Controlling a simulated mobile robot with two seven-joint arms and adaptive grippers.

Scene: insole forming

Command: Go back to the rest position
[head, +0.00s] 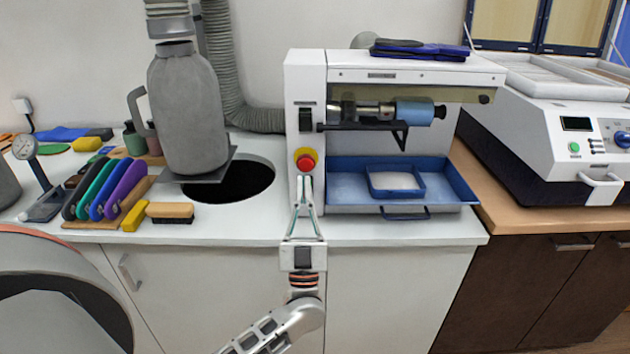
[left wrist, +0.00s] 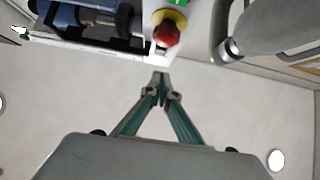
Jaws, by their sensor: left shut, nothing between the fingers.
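My left gripper (head: 304,192) is in front of the white machine's left column, just below the red emergency button (head: 305,160) with its yellow collar. Its fingers are shut with nothing between them. In the left wrist view the closed fingertips (left wrist: 161,82) point toward the red button (left wrist: 167,32), and a gap shows between them and the button. I cannot tell from the head view how far the fingertips are from the machine (head: 312,80). My right gripper is not in view.
A blue tray (head: 455,190) holding a smaller blue tray (head: 375,185) sits in the machine. Left are a grey canister (head: 187,110) over a dark round hole, colored insoles in a rack (head: 120,190) and a brush (head: 170,210). Another white machine (head: 550,130) stands right.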

